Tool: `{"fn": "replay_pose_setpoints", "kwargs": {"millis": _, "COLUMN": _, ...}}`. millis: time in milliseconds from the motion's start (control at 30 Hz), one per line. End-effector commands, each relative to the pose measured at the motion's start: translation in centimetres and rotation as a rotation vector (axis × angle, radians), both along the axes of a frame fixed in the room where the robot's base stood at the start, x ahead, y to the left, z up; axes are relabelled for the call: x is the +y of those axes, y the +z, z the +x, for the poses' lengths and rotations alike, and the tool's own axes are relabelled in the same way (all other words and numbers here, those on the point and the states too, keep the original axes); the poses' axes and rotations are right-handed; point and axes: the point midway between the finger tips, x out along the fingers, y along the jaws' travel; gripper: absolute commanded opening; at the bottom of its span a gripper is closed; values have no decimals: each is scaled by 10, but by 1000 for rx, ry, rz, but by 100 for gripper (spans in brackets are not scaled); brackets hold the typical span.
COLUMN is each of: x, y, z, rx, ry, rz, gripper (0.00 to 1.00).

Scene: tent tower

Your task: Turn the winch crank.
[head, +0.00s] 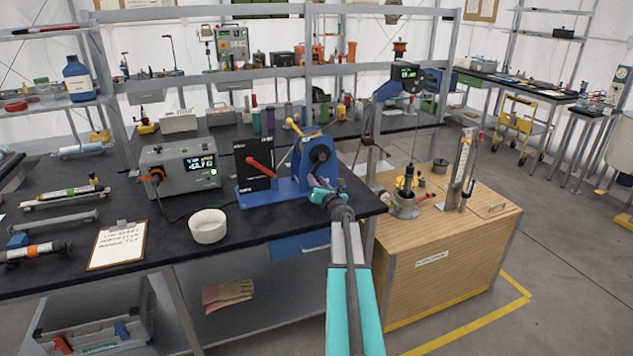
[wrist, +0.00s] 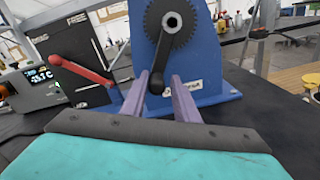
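The blue winch (head: 302,170) stands on the dark bench near its right end. It also fills the top of the wrist view (wrist: 205,60), with a dark toothed wheel (wrist: 185,22) on its face. The black winch crank (wrist: 163,55) hangs down from the hub, its lower end in the gap between my fingers. My gripper (wrist: 159,76) is open, with one finger on each side of that end. Whether the fingers touch it I cannot tell. In the head view my gripper (head: 326,194) is low in front of the winch, and hides the crank's lower end.
A red lever (head: 261,164) on a black panel stands just left of the winch; a yellow-tipped lever (head: 293,126) rises behind. A grey display box (head: 181,168), white bowl (head: 208,226) and clipboard (head: 117,246) are farther left. A wooden cabinet (head: 440,275) is at right.

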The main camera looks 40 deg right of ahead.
Motion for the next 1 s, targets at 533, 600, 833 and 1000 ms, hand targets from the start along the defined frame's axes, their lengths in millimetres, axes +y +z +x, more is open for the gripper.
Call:
{"fn": "replay_pose_setpoints", "kwargs": {"millis": 533, "x": 8, "y": 1, "z": 1, "rx": -1, "ry": 11, "rz": -4, "gripper": 37}}
{"fn": "replay_pose_setpoints", "kwargs": {"millis": 600, "x": 10, "y": 1, "z": -1, "rx": 0, "ry": 12, "rz": -3, "gripper": 37}}
{"fn": "replay_pose_setpoints", "kwargs": {"millis": 833, "x": 18, "y": 1, "z": -18, "rx": 0, "ry": 12, "rz": -4, "gripper": 37}}
{"fn": "replay_pose_setpoints", "kwargs": {"millis": 1000, "x": 25, "y": 1, "z": -33, "rx": -1, "ry": 12, "rz": -4, "gripper": 37}}
